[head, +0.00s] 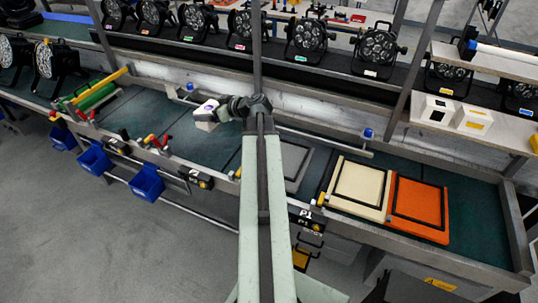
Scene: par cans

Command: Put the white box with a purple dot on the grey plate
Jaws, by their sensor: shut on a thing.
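My gripper (217,108) reaches out over the workbench, to the left of my arm, and is shut on a white box (204,116). A purple mark shows on the box's top. The box appears held above the green bench surface; its exact height cannot be told. The grey plate (298,163) lies on the bench to the right of the box, just right of my arm. My arm hides part of the plate.
A cream plate (358,188) and an orange plate (418,208) lie further right. Two white boxes, one marked black (437,110) and one yellow (473,121), stand on a right-hand shelf. A metal post (257,50) and a row of lamps (305,35) stand behind.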

